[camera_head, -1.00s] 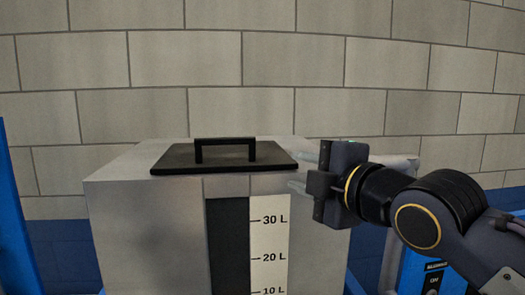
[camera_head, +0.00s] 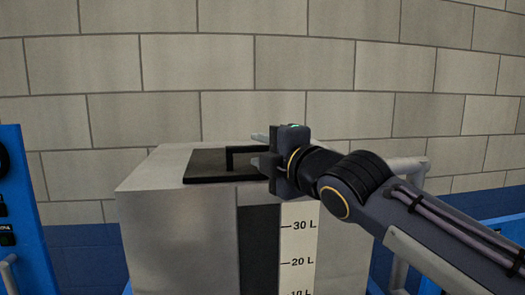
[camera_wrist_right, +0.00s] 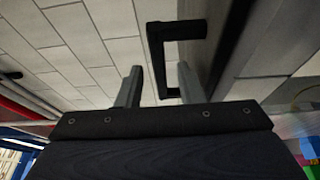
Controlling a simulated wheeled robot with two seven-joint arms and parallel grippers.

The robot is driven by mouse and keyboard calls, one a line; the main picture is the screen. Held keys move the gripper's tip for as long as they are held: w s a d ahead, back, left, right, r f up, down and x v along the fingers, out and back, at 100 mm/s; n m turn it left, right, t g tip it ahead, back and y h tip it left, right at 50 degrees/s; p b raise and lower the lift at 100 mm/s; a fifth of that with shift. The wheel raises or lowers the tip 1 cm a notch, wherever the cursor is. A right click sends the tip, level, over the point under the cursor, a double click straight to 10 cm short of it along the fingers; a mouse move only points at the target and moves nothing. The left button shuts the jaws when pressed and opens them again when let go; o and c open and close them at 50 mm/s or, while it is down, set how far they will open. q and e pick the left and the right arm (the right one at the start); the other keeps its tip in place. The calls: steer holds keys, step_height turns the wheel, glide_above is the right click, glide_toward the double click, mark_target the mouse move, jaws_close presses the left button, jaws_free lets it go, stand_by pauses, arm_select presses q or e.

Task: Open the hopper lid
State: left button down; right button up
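The hopper (camera_head: 180,220) is a grey metal box with a dark level window and a litre scale on its front. Its black lid (camera_head: 207,168) lies flat and closed on top, with a black bar handle (camera_head: 229,155) standing up from it. My right gripper (camera_head: 257,150) is at the right part of the lid, and hides the handle's right side. In the right wrist view its two fingers (camera_wrist_right: 158,88) are apart, with the handle (camera_wrist_right: 157,55) just beyond the fingertips. Nothing shows held between them. My left gripper is not in view.
A blue panel (camera_head: 20,200) with dark controls stands at the left. Grey pipework (camera_head: 412,168) and blue equipment (camera_head: 500,232) are at the right. A block wall (camera_head: 300,80) is behind the hopper. The space above the lid is clear.

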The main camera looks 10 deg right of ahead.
jaws_close()
